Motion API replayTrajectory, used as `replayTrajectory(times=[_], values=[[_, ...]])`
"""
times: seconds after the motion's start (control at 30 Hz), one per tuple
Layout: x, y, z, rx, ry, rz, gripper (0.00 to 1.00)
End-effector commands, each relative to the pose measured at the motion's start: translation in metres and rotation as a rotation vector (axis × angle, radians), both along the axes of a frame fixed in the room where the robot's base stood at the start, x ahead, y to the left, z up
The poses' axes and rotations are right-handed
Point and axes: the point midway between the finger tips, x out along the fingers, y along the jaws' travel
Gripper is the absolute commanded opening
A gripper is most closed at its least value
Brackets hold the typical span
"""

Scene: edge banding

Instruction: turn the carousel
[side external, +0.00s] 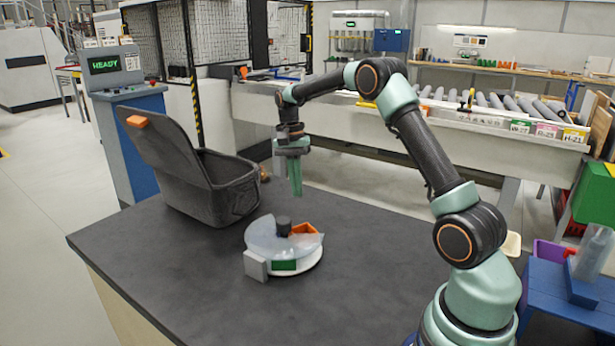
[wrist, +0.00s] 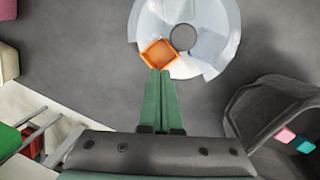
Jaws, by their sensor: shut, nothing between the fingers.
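The carousel (side external: 262,240) is a low round turntable with a white base and a pale translucent cover, standing on the dark table. A dark knob (side external: 283,226) rises at its centre. An orange compartment (side external: 304,230) shows through a gap in the cover, on the right side. A grey block (side external: 255,266) and a green patch (side external: 284,265) are at its front edge. In the wrist view the carousel (wrist: 215,25) is at the top, with the orange compartment (wrist: 158,53) just beyond my fingertips. My gripper (side external: 296,194) points down above and behind the carousel, apart from it, shut and empty.
An open dark bin (side external: 215,190) with a raised lid stands at the table's back left; it also shows at right in the wrist view (wrist: 265,105). A blue stand with a screen (side external: 105,65) is behind it. The table's front left is clear.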

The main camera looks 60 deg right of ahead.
Motion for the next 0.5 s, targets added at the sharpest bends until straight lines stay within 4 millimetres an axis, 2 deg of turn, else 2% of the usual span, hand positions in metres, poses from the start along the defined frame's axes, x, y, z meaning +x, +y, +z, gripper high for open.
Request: replayTrajectory(times=[0.1,0.3,0.5], values=[[-0.002,-0.007,-0.008,0.055,0.002,0.247,0.00],[-0.005,-0.015,-0.018,0.141,-0.006,0.603,0.00],[-0.006,-0.019,-0.022,0.184,-0.012,0.768,0.00]])
